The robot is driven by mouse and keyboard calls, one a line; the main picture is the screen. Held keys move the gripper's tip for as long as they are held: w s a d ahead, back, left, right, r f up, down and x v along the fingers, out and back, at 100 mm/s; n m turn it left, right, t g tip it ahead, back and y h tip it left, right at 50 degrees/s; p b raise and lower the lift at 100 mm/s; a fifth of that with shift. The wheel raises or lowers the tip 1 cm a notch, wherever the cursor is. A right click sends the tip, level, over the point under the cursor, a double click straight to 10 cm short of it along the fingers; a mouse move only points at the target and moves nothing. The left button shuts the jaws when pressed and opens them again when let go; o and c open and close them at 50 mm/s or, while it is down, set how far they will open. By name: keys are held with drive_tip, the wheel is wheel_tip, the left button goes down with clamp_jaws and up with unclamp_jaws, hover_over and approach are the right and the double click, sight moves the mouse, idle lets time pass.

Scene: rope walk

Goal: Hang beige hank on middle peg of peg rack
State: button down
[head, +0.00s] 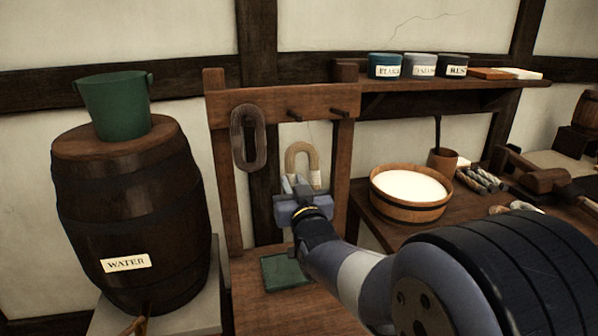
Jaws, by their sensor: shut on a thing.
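The beige hank (303,152) is a U-shaped loop with its bend upward, held by my gripper (302,188), which is shut on its lower part. The peg rack (284,97) is a dark wooden frame with a crossbar. A dark brown hank (249,140) hangs at its left end, covering the left peg. The middle peg (294,115) and the right peg (338,112) are bare. The beige hank appears in the picture just below the middle peg, apart from it. How far it is in front of the rack I cannot tell.
A barrel labelled WATER (125,215) with a green bucket (113,105) on top stands at left. A shelf (455,84) with labelled pots is at right. Below it are a wooden tub (409,208) and a workbench. A green mat (286,271) lies below my gripper.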

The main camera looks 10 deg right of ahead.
drive_tip(key=s+r+t+b, duration=0.2)
drive_tip(key=s+r+t, duration=0.15)
drive_tip(key=r, duration=0.55)
drive_tip(key=shift+w+f+p, duration=0.15)
drive_tip(key=shift+w+p, duration=0.6)
drive_tip(key=shift+w, duration=0.7)
drive_tip(key=shift+w+f+p, duration=0.15)
drive_tip(key=shift+w+p, duration=0.55)
drive_tip(key=shift+w, duration=0.7)
drive_tip(key=w+f, duration=0.1)
drive_tip(key=w, duration=0.5)
drive_tip(key=shift+f, duration=0.25)
drive_tip(key=c, duration=1.2)
unclamp_jaws()
